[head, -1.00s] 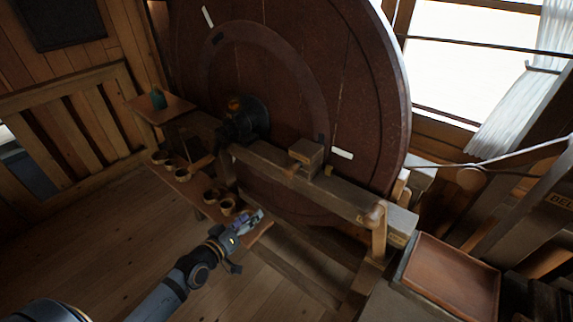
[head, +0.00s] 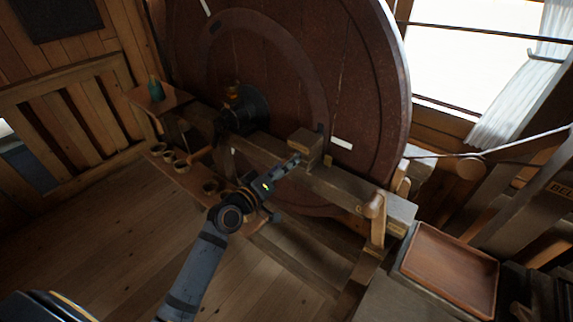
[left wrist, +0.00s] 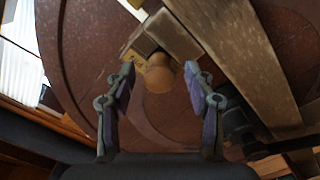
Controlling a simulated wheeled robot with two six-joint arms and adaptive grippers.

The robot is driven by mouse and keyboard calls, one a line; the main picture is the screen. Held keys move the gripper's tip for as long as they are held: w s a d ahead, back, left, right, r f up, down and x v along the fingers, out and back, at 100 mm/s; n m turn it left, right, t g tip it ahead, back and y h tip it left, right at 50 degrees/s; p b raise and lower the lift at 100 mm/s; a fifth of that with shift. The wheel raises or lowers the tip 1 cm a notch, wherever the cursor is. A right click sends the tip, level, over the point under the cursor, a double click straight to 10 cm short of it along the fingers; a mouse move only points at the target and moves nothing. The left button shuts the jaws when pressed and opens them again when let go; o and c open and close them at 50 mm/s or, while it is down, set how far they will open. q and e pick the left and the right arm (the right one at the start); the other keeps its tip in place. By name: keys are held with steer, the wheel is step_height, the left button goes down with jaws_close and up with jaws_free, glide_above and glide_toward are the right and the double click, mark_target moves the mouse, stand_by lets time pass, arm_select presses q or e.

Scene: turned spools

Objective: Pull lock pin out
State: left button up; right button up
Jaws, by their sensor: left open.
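The lock pin shows in the left wrist view as a round wooden knob (left wrist: 158,76) below a wooden block (left wrist: 163,36). A small lettered tag (left wrist: 137,62) is beside it. In the head view the block (head: 305,141) sits on the wooden beam (head: 345,190) in front of the large dark red wheel (head: 360,100). My left gripper (head: 292,161) is at the near side of the block and hides the knob there. In the left wrist view its fingers (left wrist: 161,75) are open, one on each side of the knob, with gaps visible. My right gripper is not in view.
A low shelf holds several small bowls (head: 211,187) left of my left arm. A green bottle (head: 155,90) stands on a small shelf (head: 170,103) farther back. A wooden tray (head: 450,270) lies at the right. Bare floor (head: 120,250) is at the lower left.

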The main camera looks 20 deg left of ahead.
arm_select(q)
steer(key=shift+w+d, duration=0.1)
steer(key=shift+w, duration=0.2)
jaws_close()
